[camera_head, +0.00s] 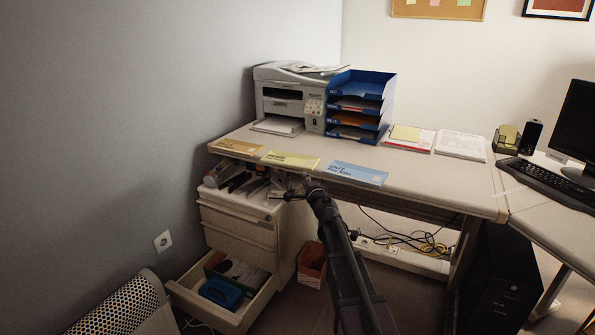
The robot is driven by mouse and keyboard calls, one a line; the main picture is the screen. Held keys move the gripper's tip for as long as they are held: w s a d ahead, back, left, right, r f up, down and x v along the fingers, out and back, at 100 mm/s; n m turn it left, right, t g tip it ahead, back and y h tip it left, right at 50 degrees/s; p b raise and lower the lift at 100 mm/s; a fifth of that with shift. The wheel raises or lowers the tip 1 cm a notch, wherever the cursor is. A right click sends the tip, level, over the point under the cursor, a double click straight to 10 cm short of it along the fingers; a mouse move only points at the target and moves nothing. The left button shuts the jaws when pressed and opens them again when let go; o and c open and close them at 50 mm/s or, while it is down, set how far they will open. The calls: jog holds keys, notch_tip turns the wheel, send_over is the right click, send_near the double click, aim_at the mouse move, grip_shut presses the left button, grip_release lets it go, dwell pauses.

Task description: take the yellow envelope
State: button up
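A flat yellow piece with print (291,159) lies at the desk's front edge, between an orange one (236,146) and a light blue one (358,173). I cannot tell whether these are envelopes or labels. An orange-yellow item (362,119) also shows in a lower slot of the blue tray stack (389,88); its shape is mostly hidden. My gripper (297,188) is in front of the desk edge, just below the yellow piece in the picture and apart from it. Its fingers are small and dark, so I cannot tell whether they are open.
A printer (292,92) stands left of the tray stack. Papers (461,144) lie to its right, and a keyboard (548,182) is farther right. A drawer cabinet (236,219) stands under the desk with its bottom drawer (186,297) pulled out. The middle desktop is clear.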

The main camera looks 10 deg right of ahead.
aim_at(296, 167)
jog(key=shift+w+a, duration=0.3)
jog(key=shift+w, duration=1.35)
jog(key=shift+w+a, duration=0.25)
jog(key=shift+w, duration=1.35)
jog(key=shift+w+a, duration=0.3)
jog(key=shift+w, duration=1.35)
grip_shut()
notch_tip(296, 167, up, 3)
jog(key=p, duration=0.2)
jog(key=shift+f+p, duration=0.2)
jog(key=shift+p, duration=0.1)
